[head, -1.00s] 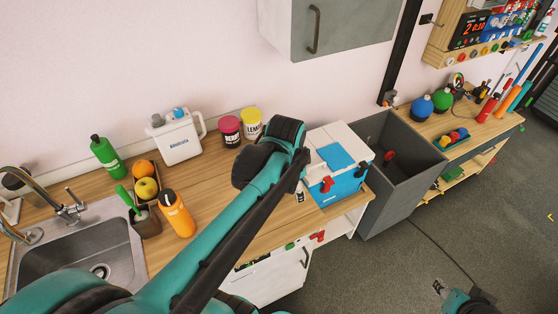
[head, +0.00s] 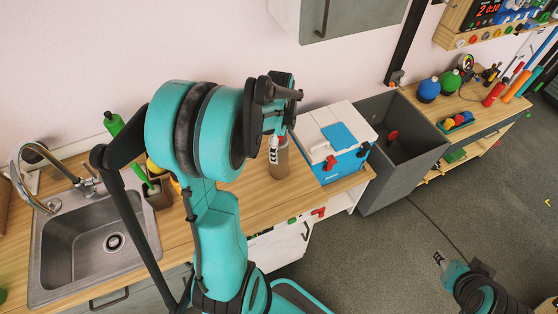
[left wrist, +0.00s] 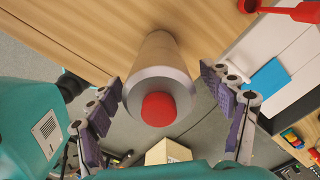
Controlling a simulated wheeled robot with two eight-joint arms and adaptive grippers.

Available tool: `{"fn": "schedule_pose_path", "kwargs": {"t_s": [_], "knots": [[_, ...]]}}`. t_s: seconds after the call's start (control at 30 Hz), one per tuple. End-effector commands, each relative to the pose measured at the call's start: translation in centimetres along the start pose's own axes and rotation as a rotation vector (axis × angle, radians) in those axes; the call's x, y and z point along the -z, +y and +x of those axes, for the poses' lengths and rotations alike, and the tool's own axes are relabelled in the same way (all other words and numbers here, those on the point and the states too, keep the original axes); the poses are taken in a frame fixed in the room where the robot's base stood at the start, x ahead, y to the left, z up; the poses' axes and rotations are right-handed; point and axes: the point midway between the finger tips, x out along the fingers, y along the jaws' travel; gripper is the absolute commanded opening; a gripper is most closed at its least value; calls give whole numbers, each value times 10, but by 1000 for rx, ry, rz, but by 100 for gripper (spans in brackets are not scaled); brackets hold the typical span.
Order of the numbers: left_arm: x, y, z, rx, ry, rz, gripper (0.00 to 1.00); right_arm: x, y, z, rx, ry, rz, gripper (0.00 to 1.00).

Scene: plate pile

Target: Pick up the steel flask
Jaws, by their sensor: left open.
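The steel flask (head: 279,163) stands upright on the wooden counter, left of the blue and white cooler box. Its grey body and red cap (left wrist: 159,109) show large in the left wrist view. My left gripper (left wrist: 162,86) is open, with one dark-padded finger on each side of the flask; I cannot tell whether either touches it. In the head view my left gripper (head: 275,125) is over the flask and partly hides its top. What appears to be my right gripper (head: 441,260) is low at the right, away from the counter; its jaws are not clear.
The cooler box (head: 335,143) is close right of the flask, with a grey bin (head: 405,150) beyond it. The sink (head: 95,240) is at the left. A green bottle (head: 113,123) stands behind my left arm. Bare counter lies in front of the flask.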

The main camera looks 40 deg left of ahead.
Motion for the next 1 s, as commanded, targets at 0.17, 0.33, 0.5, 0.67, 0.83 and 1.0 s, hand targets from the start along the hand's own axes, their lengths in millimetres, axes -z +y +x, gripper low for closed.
{"fn": "schedule_pose_path", "kwargs": {"t_s": [0.17, 0.33, 0.5, 0.67, 0.83, 1.0], "knots": [[0, 0, 16, 0, 0, -1, 80, -2, 0, 3, 0, 0, 0, 40], [0, 0, 16, 0, 0, -1, 80, -2, 0, 3, 0, 0, 0, 40], [0, 0, 16, 0, 0, -1, 46, -2, 0, 3, 0, 0, 0, 40], [0, 0, 16, 0, 0, -1, 4, -2, 0, 3, 0, 0, 0, 40], [0, 0, 15, 0, 0, -1, 0, -2, 0, 3, 0, 0, 0, 40], [0, 0, 13, 0, 0, -1, 0, -1, 0, 2, 0, 0, 0, 40]]}}
